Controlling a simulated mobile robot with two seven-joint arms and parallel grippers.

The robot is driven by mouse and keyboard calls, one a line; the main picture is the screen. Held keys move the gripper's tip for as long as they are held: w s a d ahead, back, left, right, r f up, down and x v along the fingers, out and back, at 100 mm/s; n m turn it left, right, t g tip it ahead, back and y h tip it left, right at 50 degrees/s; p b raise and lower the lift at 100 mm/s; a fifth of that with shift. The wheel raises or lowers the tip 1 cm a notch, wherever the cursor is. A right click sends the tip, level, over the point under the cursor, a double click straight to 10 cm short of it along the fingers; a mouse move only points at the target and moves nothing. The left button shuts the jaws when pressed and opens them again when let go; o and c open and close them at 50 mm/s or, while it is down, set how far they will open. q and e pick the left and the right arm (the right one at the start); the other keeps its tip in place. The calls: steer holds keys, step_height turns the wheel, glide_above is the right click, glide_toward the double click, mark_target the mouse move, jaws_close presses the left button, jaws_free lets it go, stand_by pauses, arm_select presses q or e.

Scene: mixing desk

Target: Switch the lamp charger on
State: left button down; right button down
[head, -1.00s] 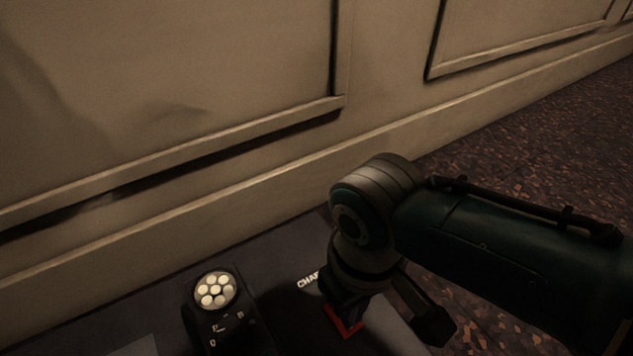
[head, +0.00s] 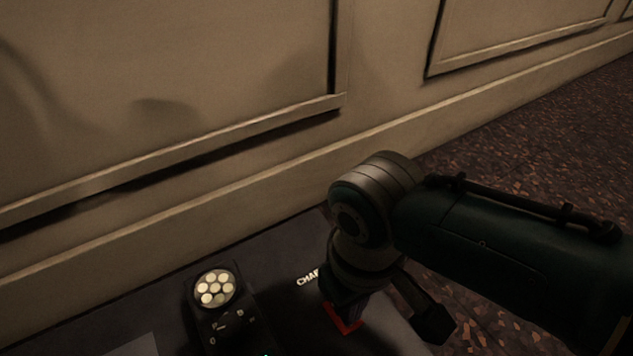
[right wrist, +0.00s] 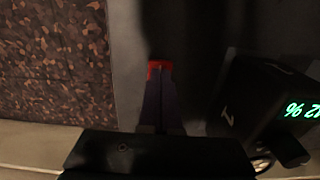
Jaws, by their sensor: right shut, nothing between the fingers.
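The lamp (head: 214,289) is a dark box with a round cluster of several pale lit discs. It stands on the dark desk top, left of my right gripper. A white label beginning "CHA" (head: 307,279) lies on the desk, its end hidden behind my arm. A red switch (head: 349,327) is below my right gripper (head: 341,309), partly hidden by it. In the right wrist view, the closed fingers (right wrist: 160,76) are empty and reach the red piece (right wrist: 159,65); I cannot tell whether they touch it. Green characters (right wrist: 303,110) show on the dark box, partly cut off. My left gripper is out of view.
The panelled wall (head: 170,90) runs behind the desk (head: 275,245). Speckled floor (head: 540,140) lies beyond the desk's right edge. A paler flat patch (head: 135,347) lies at the bottom left of the desk.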

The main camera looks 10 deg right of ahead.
steer(key=shift+f+b, duration=0.75)
steer(key=shift+f, duration=0.2)
steer(key=shift+r, duration=0.1)
step_height(320, 180, up, 6)
steer(key=p, duration=0.6)
steer(key=shift+r+p, duration=0.55)
steer(key=shift+p, duration=0.45)
steer(key=shift+f, duration=0.1)
